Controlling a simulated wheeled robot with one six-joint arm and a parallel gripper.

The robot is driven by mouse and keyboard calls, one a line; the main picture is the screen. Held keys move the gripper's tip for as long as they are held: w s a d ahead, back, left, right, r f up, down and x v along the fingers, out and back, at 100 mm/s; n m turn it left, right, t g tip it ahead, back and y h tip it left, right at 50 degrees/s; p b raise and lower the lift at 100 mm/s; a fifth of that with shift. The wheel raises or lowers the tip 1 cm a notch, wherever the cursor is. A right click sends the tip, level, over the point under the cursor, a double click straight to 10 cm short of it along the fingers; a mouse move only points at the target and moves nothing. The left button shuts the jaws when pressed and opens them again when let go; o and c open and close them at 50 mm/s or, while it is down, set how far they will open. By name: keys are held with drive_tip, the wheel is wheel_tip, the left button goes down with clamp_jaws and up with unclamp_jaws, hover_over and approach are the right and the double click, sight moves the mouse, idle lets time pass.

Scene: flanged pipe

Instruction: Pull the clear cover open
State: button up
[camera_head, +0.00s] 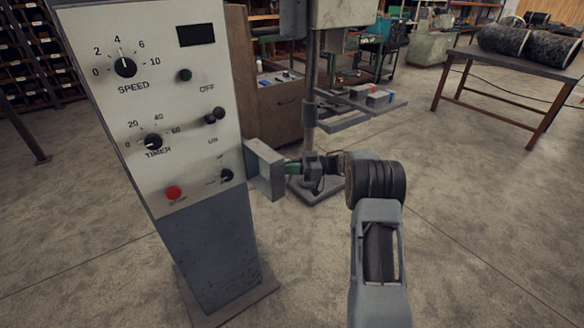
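The control panel (160,100) stands upright at the left, its sloping face turned towards me. A grey-framed, box-like flap (265,168) stands out from the panel's lower right edge; it looks like the cover, but I cannot tell how clear its pane is. My gripper (294,167) is just right of the flap, with a green part close to the flap's right side. Its fingertips are small and partly hidden, so I cannot tell whether they touch the flap or are open or shut.
The panel has a speed knob (125,67), a timer knob (153,141), a red button (173,193) and a dark switch (226,175). A drill-press-like machine (311,90) stands behind my gripper. A table (510,62) is at the back right. The floor at right is clear.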

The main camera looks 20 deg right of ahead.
drive_tip(key=shift+o, duration=0.8)
drive_tip(key=shift+a, duration=0.2)
drive_tip(key=shift+o, duration=1.1)
drive_tip(key=shift+d, duration=0.1)
drive_tip(key=s+d+b, duration=0.1)
drive_tip(key=s+d, duration=0.1)
drive_tip(key=d, duration=1.1)
drive_tip(key=shift+s+d+b, duration=0.3)
drive_tip(key=shift+d+b, duration=0.05)
drive_tip(key=shift+b, duration=0.05)
